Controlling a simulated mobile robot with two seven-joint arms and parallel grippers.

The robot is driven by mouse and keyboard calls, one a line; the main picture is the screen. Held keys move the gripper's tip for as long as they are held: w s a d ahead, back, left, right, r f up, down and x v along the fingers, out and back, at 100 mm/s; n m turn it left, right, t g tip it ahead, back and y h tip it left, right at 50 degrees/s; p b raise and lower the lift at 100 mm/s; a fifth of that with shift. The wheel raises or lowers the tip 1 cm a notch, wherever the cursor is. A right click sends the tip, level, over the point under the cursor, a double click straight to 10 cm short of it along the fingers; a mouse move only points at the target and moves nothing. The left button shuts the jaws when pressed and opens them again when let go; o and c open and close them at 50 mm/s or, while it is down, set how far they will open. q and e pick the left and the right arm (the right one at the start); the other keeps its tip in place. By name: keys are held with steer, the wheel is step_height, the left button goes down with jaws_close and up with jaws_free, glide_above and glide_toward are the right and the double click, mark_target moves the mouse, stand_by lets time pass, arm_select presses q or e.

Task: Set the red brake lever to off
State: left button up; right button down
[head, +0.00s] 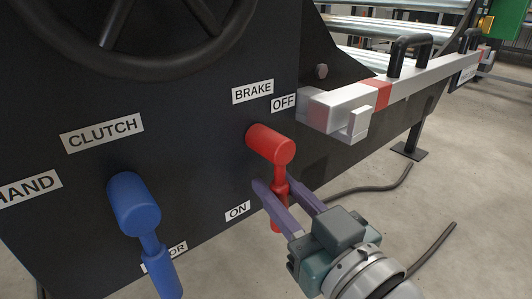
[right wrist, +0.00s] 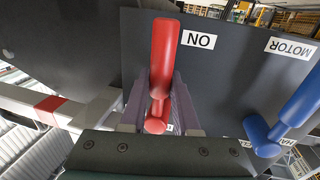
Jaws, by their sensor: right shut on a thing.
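The red brake lever (head: 279,174) hangs down from its red hub (head: 271,144) on the dark panel, its handle beside the ON label (head: 237,211). The OFF label (head: 284,103) is above and to the right of the hub. My right gripper (head: 275,185) is shut on the lever, one finger on each side. The fingers hide part of the handle. In the right wrist view the red lever (right wrist: 164,55) runs between the fingers, with the ON label (right wrist: 198,40) upside down beside it. My left gripper is not in view.
The blue clutch lever (head: 134,204) hangs to the left, under the CLUTCH label (head: 102,133). A silver bar (head: 340,108) with a red band and black handle juts out right of the brake lever. A black handwheel (head: 130,30) is above. Open floor with a cable is at right.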

steer(key=shift+w+d+r+n+t+y+b, duration=0.25)
steer(key=shift+d+n, duration=0.2)
steer(key=shift+n, duration=0.7)
steer(key=shift+w+d+r+n+y+b, duration=0.15)
steer(key=shift+w+d+n, duration=0.3)
steer(key=shift+n, duration=0.75)
steer(key=shift+w+d+r+n+t+y+b, duration=0.2)
steer(key=shift+d+n, duration=0.25)
steer(key=shift+n, duration=0.7)
steer(key=c, duration=0.7)
jaws_free()
steer(key=shift+f, duration=0.1)
steer(key=shift+o, duration=0.2)
steer(key=p+v, duration=0.3)
steer(key=v, duration=0.7)
steer(key=shift+p, duration=0.3)
